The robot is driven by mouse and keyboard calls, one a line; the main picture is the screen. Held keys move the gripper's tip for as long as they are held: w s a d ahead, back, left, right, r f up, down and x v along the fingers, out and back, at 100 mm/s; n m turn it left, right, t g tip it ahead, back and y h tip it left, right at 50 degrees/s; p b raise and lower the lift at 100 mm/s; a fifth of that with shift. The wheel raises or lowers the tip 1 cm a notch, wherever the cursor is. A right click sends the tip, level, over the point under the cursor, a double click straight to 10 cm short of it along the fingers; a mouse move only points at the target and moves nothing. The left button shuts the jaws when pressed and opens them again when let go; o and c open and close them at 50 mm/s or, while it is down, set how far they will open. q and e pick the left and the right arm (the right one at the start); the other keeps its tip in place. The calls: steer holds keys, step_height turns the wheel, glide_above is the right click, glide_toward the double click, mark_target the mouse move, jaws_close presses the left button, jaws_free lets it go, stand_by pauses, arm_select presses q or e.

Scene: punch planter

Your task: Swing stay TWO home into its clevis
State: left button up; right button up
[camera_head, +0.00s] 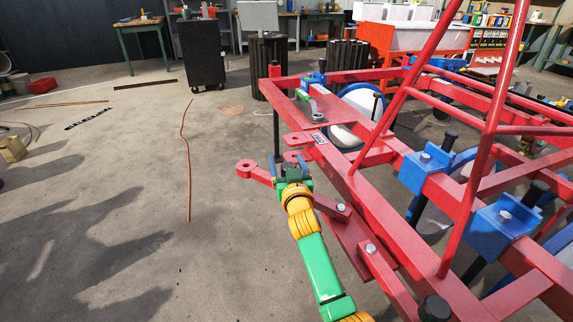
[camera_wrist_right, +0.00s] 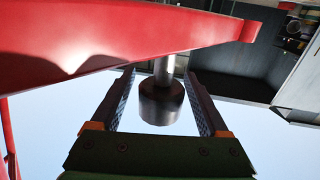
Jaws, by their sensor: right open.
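A red stay (camera_head: 325,205) is bolted to the red frame and runs left behind my right gripper. Its round, holed eye (camera_head: 245,167) sticks out to the left, apart from the frame. Red clevis lugs (camera_head: 297,139) project from the frame just beyond the gripper. My right gripper (camera_head: 290,166) is over the stay, fingers pointing away. In the right wrist view its open fingers (camera_wrist_right: 160,76) stand either side of a grey post with a dark round knob (camera_wrist_right: 160,103), with gaps on both sides. A red bar (camera_wrist_right: 110,40) crosses above. No number on the stay is readable. My left gripper is out of view.
The red frame (camera_head: 375,205) fills the right side, with blue brackets (camera_head: 424,170) and slanting red tubes. Another red bar (camera_head: 388,276) lies below the stay. Open floor is at left, with a thin orange cord (camera_head: 188,160). A black cabinet (camera_head: 201,55) stands behind.

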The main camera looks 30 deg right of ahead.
jaws_close()
stand_by(1.4)
